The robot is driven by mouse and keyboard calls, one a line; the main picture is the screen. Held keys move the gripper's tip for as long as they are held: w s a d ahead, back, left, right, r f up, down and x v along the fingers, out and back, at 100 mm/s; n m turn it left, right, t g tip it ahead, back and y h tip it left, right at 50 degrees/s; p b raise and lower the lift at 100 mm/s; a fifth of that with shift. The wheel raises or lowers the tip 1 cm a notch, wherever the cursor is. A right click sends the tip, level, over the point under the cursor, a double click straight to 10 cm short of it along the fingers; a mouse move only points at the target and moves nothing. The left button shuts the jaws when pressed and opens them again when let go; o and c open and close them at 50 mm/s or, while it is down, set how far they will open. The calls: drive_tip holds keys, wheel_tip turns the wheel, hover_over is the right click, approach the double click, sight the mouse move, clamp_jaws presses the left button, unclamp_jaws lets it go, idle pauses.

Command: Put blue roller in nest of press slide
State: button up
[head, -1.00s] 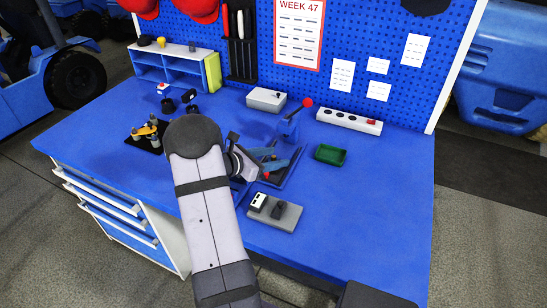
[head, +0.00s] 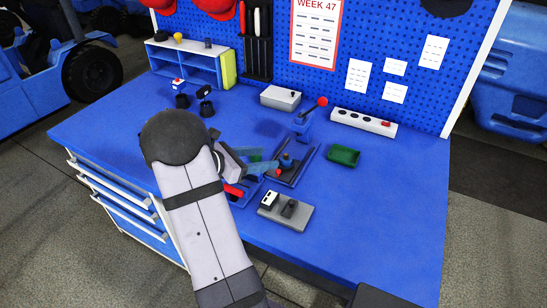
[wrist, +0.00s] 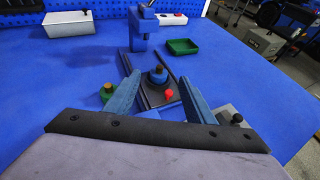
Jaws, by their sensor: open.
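The blue roller (wrist: 158,76), a short cylinder with a darker knob on top, stands upright on the dark carriage of the press slide (wrist: 146,94), behind a small red knob (wrist: 168,94). Whether it sits fully down in the nest, I cannot tell. In the head view the roller (head: 287,161) also shows on the slide (head: 300,170). My gripper (wrist: 160,78) is open, its two blue fingers apart on either side of the roller in the picture and reaching towards it. I see no clear contact. In the head view my gripper (head: 272,167) is beside the slide's left side.
The blue press column (head: 302,125) with a red-ended lever rises behind the slide. A green roller-like part (wrist: 105,92) is left of the fingers. A grey fixture plate (head: 288,216) lies in front, a green tray (head: 343,155) to the right. The table's right side is clear.

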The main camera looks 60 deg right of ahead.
drive_tip(key=shift+v, duration=1.05)
drive_tip(key=shift+a, duration=0.35)
drive_tip(key=s+a+r+m+t+y+p, duration=0.1)
drive_tip(key=a+m+t+y+p, duration=0.35)
drive_tip(key=a, duration=1.65)
drive_tip(key=a+r+m+t+y+p, duration=0.2)
drive_tip(key=a+m+y+p, duration=0.45)
drive_tip(key=a, duration=1.35)
wheel_tip(320, 180, down, 15)
drive_tip(key=m+y+b, duration=0.1)
drive_tip(key=b, duration=1.5)
drive_tip(key=shift+a+m, duration=0.25)
drive_tip(key=shift+m, duration=0.05)
drive_tip(key=shift+r+g, duration=0.15)
drive_tip(key=shift+g, duration=0.1)
